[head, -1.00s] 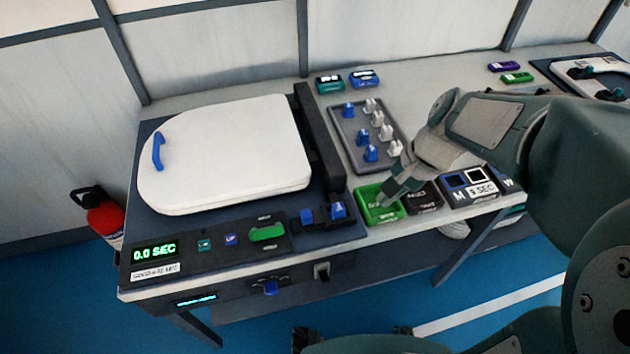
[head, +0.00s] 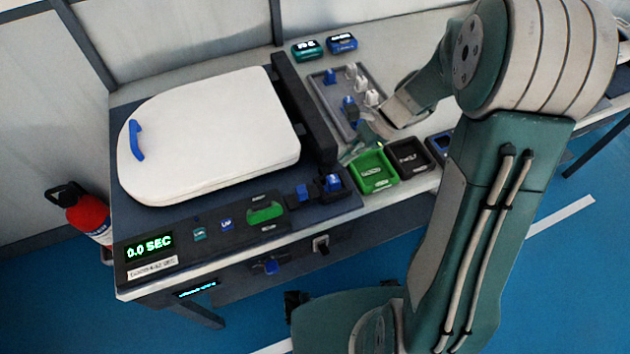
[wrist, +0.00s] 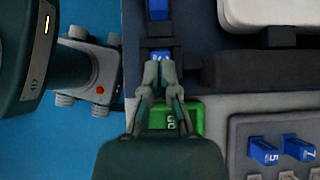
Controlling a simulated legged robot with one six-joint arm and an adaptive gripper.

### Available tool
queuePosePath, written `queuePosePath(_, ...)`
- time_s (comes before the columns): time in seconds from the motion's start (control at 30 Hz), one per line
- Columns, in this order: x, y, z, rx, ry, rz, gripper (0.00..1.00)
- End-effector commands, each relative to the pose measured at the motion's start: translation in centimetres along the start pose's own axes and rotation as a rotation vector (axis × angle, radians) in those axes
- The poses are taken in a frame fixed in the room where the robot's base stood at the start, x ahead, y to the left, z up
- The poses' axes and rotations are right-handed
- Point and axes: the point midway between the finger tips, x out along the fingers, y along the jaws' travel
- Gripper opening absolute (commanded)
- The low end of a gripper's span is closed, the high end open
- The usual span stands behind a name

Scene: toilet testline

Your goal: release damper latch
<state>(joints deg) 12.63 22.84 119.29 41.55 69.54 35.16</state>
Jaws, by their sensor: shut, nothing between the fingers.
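The test bench carries a white toilet lid (head: 210,130), lying closed on a dark base. At the base's front right corner is a small blue latch-like part (head: 332,182) on a dark mount, beside the long black hinge bar (head: 305,110). In the wrist view a blue part (wrist: 160,56) shows just beyond my fingertips. My gripper (head: 346,158) is shut and empty, pointing toward that corner. In the wrist view my fingertips (wrist: 162,66) are together, close to the blue part; I cannot tell whether they touch it. Another blue block (wrist: 157,10) lies farther on.
Green (head: 373,172) and black (head: 408,156) trays stand right of the corner, near the bench's front edge. A grey rack (head: 325,90) with blue and white pegs is behind my gripper. A front panel display (head: 150,246) reads 0.0 SEC. A red extinguisher (head: 86,213) stands left.

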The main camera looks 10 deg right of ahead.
Motion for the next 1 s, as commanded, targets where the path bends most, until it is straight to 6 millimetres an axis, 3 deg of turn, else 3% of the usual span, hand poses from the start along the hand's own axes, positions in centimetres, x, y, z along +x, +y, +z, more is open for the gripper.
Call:
queuePosePath(0.23, 1.5, 0.0, 0.0, 0.000, -0.001, 0.004, 0.00)
queuePosePath(0.7, 9.2, 0.0, 0.0, -0.001, 0.000, 0.004, 0.00)
queuePosePath(1.0, 10.1, 0.0, 0.0, -0.002, 0.002, 0.000, 0.00)
